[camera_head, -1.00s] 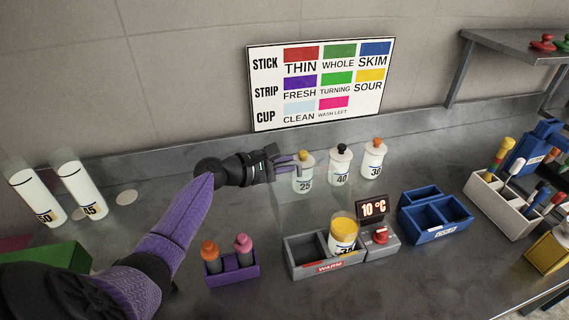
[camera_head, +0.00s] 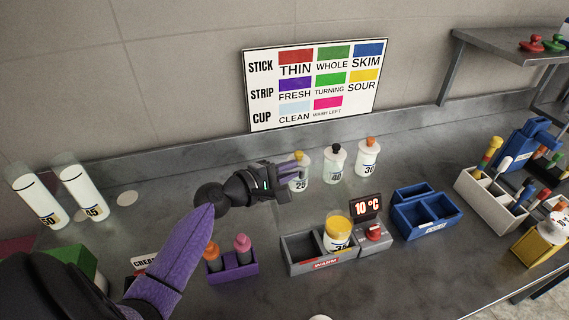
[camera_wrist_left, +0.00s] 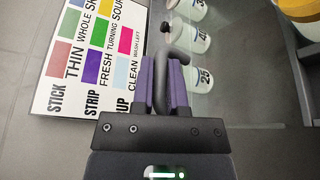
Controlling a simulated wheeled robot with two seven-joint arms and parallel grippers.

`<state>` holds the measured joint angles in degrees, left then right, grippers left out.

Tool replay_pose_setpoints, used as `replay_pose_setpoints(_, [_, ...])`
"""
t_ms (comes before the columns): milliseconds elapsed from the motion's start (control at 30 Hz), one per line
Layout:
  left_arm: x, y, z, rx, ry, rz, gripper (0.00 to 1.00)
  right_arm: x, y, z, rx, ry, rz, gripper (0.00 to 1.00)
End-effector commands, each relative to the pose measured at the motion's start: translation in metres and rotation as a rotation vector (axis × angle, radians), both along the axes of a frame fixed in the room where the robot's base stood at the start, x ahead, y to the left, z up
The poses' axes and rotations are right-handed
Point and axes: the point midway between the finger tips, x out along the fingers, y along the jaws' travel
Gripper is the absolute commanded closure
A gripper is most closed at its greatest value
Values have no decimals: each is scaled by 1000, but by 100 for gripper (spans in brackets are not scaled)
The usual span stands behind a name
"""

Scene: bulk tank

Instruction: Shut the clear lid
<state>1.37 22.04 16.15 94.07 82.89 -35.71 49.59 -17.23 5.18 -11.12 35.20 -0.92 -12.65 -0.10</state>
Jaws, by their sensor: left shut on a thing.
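The clear lid (camera_wrist_left: 245,85) is a see-through pane. It shows only faintly in the head view, behind the grey warmer box (camera_head: 305,262), and stands raised and tilted there. Its dark bent handle (camera_wrist_left: 186,58) shows in the left wrist view. My left gripper (camera_head: 291,180) is shut on this handle; its purple fingers (camera_wrist_left: 163,80) lie either side of the bar. The warmer's left compartment is empty. A jar with a yellow top (camera_head: 338,230) stands in its right compartment. My right gripper is not in view.
Several white jars (camera_head: 333,165) stand behind the lid. A purple holder (camera_head: 232,272) stands left, a blue box (camera_head: 427,214) right.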

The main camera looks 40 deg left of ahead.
Motion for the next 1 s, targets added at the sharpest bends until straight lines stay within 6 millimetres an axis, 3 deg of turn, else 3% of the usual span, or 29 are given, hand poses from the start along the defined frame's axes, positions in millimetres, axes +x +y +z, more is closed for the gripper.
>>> replay_pose_setpoints(333, [-13, -16, 3, 112, -86, -1, 100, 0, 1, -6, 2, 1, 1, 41])
replay_pose_setpoints(900, [-16, -19, 4, 135, -104, -2, 100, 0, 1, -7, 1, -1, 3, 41])
replay_pose_setpoints(933, [-16, -19, 4, 135, -104, -2, 76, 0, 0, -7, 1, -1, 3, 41])
replay_pose_setpoints(1000, [-16, -19, 4, 136, -105, -1, 62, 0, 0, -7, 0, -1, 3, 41])
